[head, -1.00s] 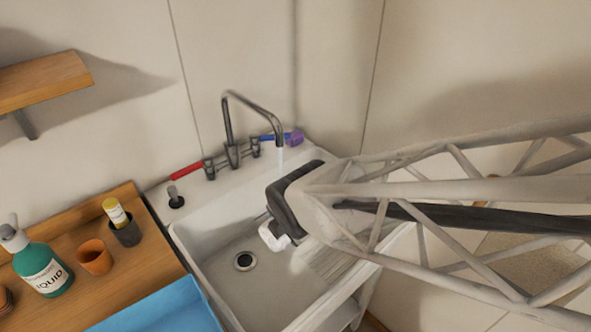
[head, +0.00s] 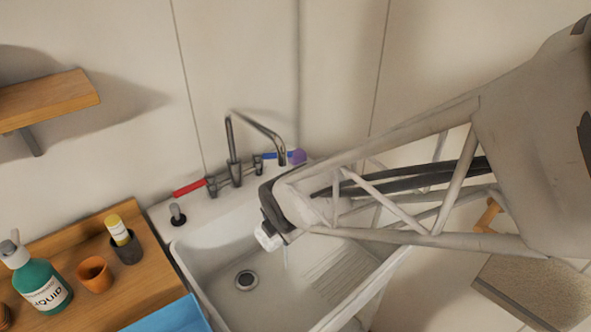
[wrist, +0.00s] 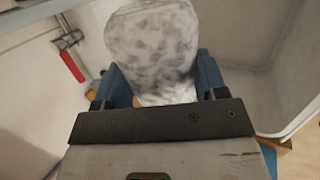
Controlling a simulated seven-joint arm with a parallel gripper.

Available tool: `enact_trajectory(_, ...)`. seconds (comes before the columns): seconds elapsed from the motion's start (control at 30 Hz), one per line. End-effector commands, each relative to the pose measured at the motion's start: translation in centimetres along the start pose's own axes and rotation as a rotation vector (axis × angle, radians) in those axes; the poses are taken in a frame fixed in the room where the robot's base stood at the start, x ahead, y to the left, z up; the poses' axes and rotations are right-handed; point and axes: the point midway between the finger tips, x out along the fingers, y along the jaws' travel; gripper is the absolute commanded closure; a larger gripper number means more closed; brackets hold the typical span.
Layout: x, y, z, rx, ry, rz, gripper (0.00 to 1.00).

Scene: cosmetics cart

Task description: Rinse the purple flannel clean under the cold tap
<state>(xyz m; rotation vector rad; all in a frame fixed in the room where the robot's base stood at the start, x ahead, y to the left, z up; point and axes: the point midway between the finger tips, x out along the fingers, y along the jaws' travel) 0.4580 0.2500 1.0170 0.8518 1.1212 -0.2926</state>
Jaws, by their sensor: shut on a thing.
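My gripper (wrist: 162,92) is shut on a white, grey-mottled thing (wrist: 152,45), held between its blue fingers. In the head view, this white thing (head: 268,238) is low at my gripper, over the sink basin (head: 215,260). I cannot tell whether it is the flannel; no purple shows on it. The tap (head: 233,150) has a red lever (head: 189,187) on the left and a blue lever (head: 275,155) on the right. A small purple thing (head: 297,157) is at the blue lever's end. A thin water stream (head: 285,258) shows below my gripper; my arm hides its upper part.
A wooden counter (head: 60,262) left of the sink holds a green soap bottle (head: 45,285), an orange cup (head: 94,273), a dark cup with a yellow-capped tube (head: 122,240) and a blue tray (head: 170,318). A wooden shelf (head: 45,100) is above. A drain (head: 246,280) lies in the basin.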

Motion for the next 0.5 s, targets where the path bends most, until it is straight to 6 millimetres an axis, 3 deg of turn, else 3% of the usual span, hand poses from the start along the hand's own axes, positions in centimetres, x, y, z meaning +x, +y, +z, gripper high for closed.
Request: enact_trajectory(0.5, 2.4, 2.6, 1.0, 0.001, 0.000, -0.001, 0.61)
